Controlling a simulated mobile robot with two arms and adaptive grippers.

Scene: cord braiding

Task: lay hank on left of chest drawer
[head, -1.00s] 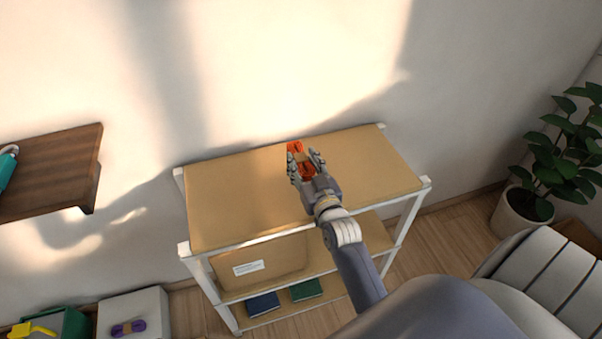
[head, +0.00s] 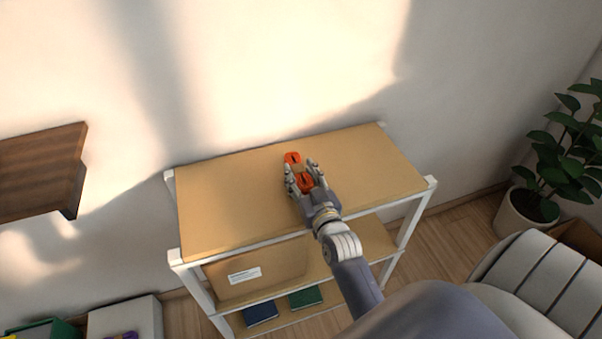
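The fingers hide part of the hank. I cannot tell whether the hank touches the board or hangs just above it. A purple hank (head: 122,336) shows at the bottom edge, on a white box-like piece (head: 125,313) at the lower left that may be the chest drawer. My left gripper is not in view.
A brown wooden wall shelf (head: 40,172) juts out at the left. A dark green container (head: 60,331) is at the lower left. The unit's lower shelves hold a labelled tan box (head: 255,272) and blue and green books. A potted plant (head: 548,160) stands at the right. The top board is otherwise clear.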

